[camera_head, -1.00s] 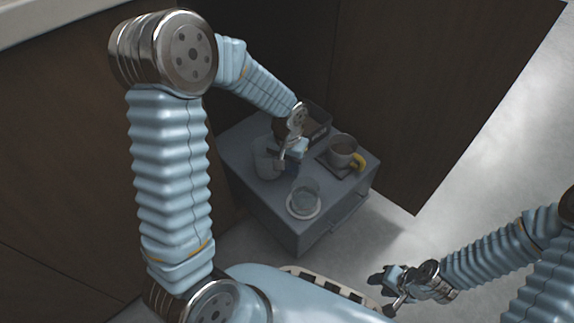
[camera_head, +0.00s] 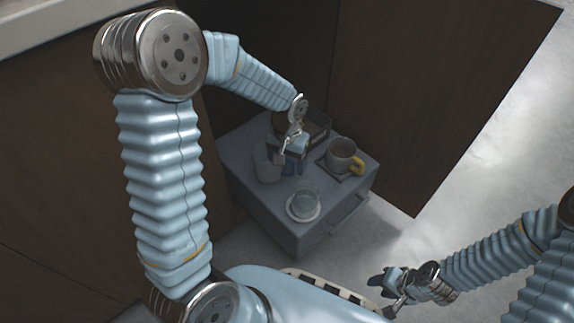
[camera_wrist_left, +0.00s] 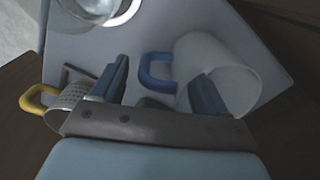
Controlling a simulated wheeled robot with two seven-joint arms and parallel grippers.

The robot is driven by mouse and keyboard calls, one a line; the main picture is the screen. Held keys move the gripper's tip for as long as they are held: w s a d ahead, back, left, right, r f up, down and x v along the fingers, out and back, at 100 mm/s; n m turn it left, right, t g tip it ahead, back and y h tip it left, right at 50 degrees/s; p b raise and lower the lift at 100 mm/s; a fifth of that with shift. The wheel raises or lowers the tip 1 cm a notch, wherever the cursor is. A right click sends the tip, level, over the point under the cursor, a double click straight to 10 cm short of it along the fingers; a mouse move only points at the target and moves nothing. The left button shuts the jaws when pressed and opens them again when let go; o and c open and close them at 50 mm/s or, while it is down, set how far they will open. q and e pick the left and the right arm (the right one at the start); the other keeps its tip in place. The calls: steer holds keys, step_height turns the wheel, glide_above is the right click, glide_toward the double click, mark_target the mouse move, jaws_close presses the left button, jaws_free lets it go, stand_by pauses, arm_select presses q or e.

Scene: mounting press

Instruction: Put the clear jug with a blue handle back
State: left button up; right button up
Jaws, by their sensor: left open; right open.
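The clear jug (camera_head: 265,164) stands upright on the left part of the small grey cabinet top. In the left wrist view the jug (camera_wrist_left: 228,66) shows large, its blue handle (camera_wrist_left: 155,72) pointing left. My left gripper (camera_head: 284,155) is at the handle side of the jug, partly hiding it. In the left wrist view my left gripper (camera_wrist_left: 160,88) is open and empty, its fingers spread to either side of the handle. I cannot tell whether a finger touches the jug. My right gripper (camera_head: 391,292) is open and empty, low at the right, away from the cabinet.
Dark panels stand behind and left.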

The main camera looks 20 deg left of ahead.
arm_select(q)
step_height(320, 180, up, 9)
steer(key=shift+d+p, duration=0.1)
steer(key=shift+p, duration=0.7)
stand_by(0.6)
